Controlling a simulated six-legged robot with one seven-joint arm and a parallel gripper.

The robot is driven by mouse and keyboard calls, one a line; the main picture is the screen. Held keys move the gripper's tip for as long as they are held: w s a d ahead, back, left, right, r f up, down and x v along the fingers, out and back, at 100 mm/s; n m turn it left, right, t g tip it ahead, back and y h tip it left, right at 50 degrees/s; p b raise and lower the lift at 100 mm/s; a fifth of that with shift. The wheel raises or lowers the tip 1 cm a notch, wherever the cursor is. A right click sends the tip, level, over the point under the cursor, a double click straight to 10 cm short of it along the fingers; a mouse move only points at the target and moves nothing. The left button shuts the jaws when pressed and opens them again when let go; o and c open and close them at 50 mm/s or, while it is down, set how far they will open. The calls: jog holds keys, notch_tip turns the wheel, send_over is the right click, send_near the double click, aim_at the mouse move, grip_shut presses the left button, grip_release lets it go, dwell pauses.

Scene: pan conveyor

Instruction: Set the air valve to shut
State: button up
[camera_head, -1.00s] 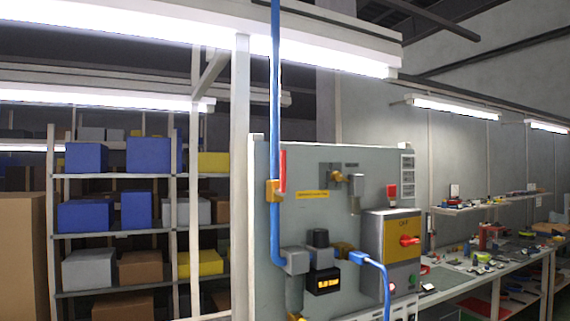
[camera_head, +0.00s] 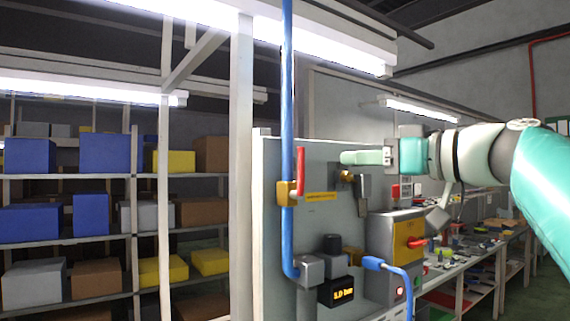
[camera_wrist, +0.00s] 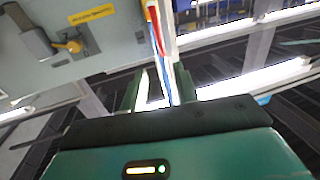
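The air valve (camera_head: 287,193) is a yellow-brass body on a blue vertical pipe (camera_head: 287,90), at the left of a grey panel. Its red lever (camera_head: 301,165) points up, in line with the pipe. In the wrist view the red lever (camera_wrist: 155,30) and the blue pipe (camera_wrist: 168,72) show beyond the fingers. My gripper (camera_head: 344,157) is to the right of the lever, pointing left towards it, with a gap between them. In the wrist view my gripper (camera_wrist: 158,88) has its fingers apart, with nothing held between them.
Shelves with boxes (camera_head: 105,150) stand at left; a workbench (camera_head: 465,270) is at right.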

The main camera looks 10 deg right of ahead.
send_over(301, 191)
jog(key=shift+w, duration=0.3)
jog(key=shift+d, duration=0.1)
grip_shut()
